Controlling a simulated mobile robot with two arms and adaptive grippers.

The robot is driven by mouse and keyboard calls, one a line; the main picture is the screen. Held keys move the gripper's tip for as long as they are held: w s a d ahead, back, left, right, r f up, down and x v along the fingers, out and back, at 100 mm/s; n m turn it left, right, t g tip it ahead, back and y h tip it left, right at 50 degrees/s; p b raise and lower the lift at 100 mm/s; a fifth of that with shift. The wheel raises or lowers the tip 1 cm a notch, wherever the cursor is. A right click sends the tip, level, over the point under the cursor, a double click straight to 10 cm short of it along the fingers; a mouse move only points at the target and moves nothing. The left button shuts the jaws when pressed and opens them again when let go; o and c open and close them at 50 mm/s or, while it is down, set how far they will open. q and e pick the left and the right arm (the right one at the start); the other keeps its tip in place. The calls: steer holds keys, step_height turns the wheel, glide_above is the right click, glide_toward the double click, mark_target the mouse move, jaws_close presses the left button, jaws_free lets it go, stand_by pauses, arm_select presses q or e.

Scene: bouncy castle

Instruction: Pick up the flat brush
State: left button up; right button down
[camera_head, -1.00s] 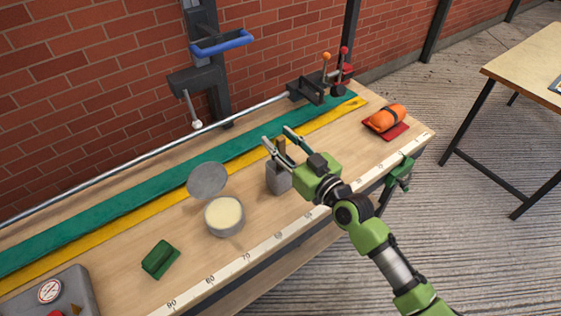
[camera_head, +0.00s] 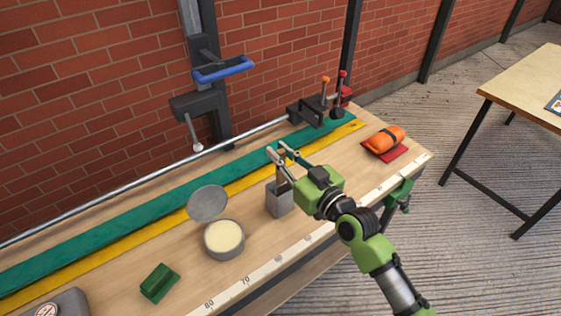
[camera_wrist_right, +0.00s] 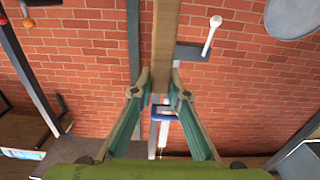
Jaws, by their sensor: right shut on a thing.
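The flat brush shows by its wooden handle (camera_wrist_right: 165,45), which stands between my right fingertips in the right wrist view. My right gripper (camera_head: 277,150) is shut on this handle, above a grey square container (camera_head: 280,198) on the workbench. In the head view the fingers hide most of the brush, and its bristle end is not visible. I cannot tell whether its lower end is still inside the container. My left gripper is not in view.
On the bench (camera_head: 325,205) are an open round tin (camera_head: 224,239) with its lid (camera_head: 207,203) raised, a green block (camera_head: 160,283) and an orange bundle (camera_head: 384,139) on a red base. A metal rail and brick wall run behind.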

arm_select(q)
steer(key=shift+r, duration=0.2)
arm_select(e)
step_height(320, 180, up, 14)
steer(key=shift+r, duration=0.2)
stand_by(2.1)
